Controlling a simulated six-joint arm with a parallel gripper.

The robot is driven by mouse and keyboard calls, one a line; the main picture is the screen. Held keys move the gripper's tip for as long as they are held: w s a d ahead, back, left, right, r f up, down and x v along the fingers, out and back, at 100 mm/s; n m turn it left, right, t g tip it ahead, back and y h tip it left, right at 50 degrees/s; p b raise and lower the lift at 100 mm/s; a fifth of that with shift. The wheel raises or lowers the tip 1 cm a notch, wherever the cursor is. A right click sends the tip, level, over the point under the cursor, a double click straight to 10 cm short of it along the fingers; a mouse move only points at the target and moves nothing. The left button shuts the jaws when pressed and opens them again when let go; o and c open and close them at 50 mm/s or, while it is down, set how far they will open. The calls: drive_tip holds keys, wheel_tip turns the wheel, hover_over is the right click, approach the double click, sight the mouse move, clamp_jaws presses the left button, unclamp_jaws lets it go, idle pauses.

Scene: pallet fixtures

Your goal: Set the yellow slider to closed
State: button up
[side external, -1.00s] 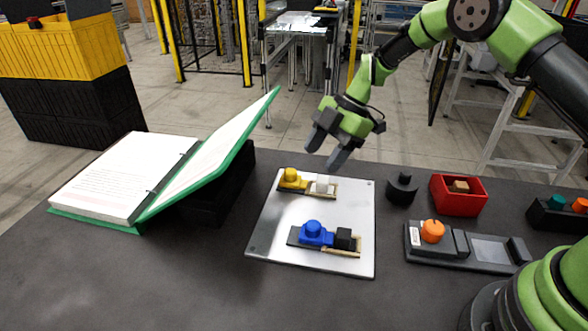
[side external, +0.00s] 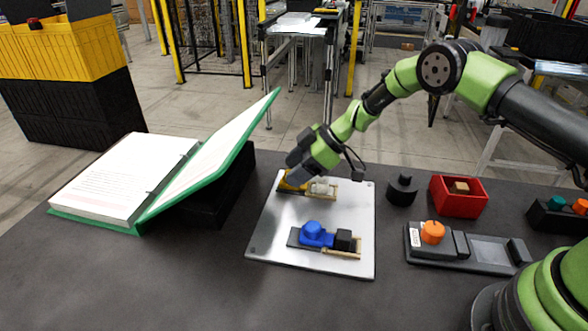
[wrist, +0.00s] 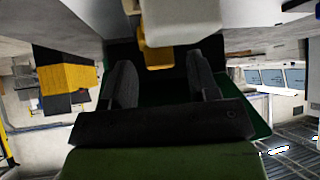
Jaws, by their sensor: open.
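The yellow slider (side external: 287,186) sits on its rail at the back of the metal plate (side external: 272,238), to the left of a white block (side external: 321,188) on the same rail. My gripper (side external: 296,171) is low over the yellow slider and hides most of it in the side view. In the wrist view, my gripper (wrist: 162,78) is open, its two dark fingers apart. The yellow slider (wrist: 158,57) shows between and just beyond the fingertips, partly behind the white block (wrist: 180,22). I cannot tell whether the fingers touch the slider.
A blue slider (side external: 313,234) with a black block (side external: 344,239) lies at the plate's front. An open green binder (side external: 207,162) leans up to the left. A black round part (side external: 402,191), a red bin (side external: 458,197) and an orange-knobbed fixture (side external: 432,233) stand right.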

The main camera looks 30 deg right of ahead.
drive_tip(key=shift+w+a+f, duration=0.15)
drive_tip(key=shift+a+f, duration=0.1)
drive_tip(key=shift+f, duration=0.05)
clamp_jaws()
drive_tip(key=shift+s+d, duration=0.75)
drive_tip(key=shift+d, duration=0.1)
unclamp_jaws()
drive_tip(key=v, duration=1)
